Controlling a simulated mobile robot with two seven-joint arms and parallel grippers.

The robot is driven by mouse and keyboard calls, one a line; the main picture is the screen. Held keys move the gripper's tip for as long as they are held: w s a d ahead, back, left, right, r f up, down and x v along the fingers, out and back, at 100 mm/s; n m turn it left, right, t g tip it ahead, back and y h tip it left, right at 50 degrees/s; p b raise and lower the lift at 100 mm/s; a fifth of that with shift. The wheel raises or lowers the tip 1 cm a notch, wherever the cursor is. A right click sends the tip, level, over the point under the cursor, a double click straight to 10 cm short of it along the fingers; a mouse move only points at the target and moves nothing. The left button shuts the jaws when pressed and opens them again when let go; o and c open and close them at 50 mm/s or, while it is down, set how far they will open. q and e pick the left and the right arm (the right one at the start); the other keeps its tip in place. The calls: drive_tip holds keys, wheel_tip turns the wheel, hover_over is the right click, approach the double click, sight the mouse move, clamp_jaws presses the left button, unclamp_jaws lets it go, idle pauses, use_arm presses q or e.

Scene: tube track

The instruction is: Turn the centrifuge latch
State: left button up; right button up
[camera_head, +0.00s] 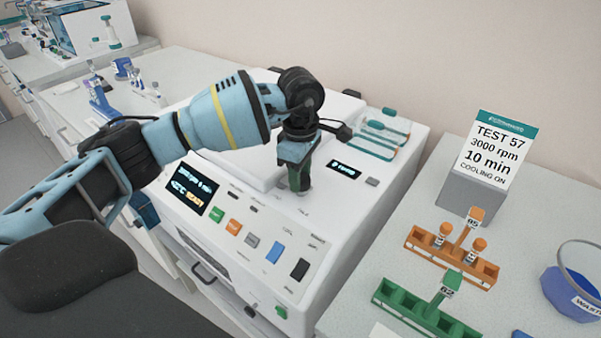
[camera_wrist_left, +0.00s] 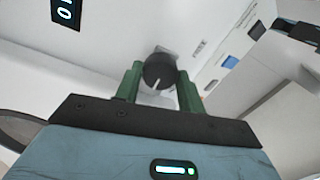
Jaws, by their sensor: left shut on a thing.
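The centrifuge (camera_head: 335,210) is a large white machine with a lid, a front display and a row of coloured buttons. Its latch is a dark round knob (camera_wrist_left: 159,71) with a white line on it, seen in the left wrist view between my green fingers. My left gripper (camera_head: 299,185) points down onto the top of the machine, just behind the button panel. It also shows in the left wrist view (camera_wrist_left: 160,85), shut on the knob with one finger on each side. In the head view the gripper hides the knob. My right gripper is in neither view.
A sign (camera_head: 490,150) on a grey block stands right of the centrifuge. An orange rack (camera_head: 480,270) with capped tubes, a green rack (camera_head: 410,308) and a blue waste bin (camera_head: 570,297) stand on the right bench. More lab items sit at the back left.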

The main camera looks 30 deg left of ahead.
use_arm(q)
drive_tip(key=o, duration=1)
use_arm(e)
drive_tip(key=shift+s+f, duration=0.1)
use_arm(q)
drive_tip(key=shift+r, duration=0.1)
wheel_tip(320, 180, up, 7)
drive_tip(key=shift+f, duration=0.2)
drive_tip(key=shift+r, duration=0.5)
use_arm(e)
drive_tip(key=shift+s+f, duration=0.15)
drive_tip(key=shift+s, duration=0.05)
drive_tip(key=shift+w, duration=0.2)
